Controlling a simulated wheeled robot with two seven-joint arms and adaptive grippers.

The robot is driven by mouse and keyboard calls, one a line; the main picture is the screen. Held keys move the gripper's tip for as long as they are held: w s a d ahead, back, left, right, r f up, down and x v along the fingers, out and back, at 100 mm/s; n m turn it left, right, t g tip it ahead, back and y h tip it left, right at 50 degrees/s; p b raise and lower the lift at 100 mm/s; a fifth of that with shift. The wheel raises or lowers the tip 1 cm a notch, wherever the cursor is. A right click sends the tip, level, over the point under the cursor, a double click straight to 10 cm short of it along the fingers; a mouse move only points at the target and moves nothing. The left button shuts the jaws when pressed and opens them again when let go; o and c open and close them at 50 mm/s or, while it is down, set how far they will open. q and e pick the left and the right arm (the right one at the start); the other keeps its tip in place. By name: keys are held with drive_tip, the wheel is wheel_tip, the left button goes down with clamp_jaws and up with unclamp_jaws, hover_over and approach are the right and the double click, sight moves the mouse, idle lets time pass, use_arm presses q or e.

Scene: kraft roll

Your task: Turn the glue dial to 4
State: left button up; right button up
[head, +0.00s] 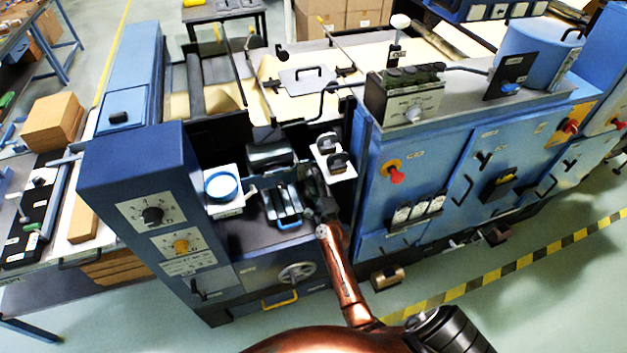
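Several dials show in the head view, and their labels are too small for me to read, so I cannot tell which one is the glue dial. A black dial (152,214) sits on a white scale plate on the left blue cabinet. A yellow knob (181,246) is on a plate below it. A grey dial (413,113) is on the front of a black box on the right-hand machine. My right gripper (314,194) is dark and small, between the two cabinets, apart from all these dials. Its fingers blend into the dark machine parts. My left gripper is out of view.
A blue round pot (540,55) stands on top. A handwheel (297,273) is low in front. Floor is clear beyond the striped tape (500,277).

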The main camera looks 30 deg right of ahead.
drive_tip(key=v, duration=1.2)
drive_tip(key=shift+a, duration=0.1)
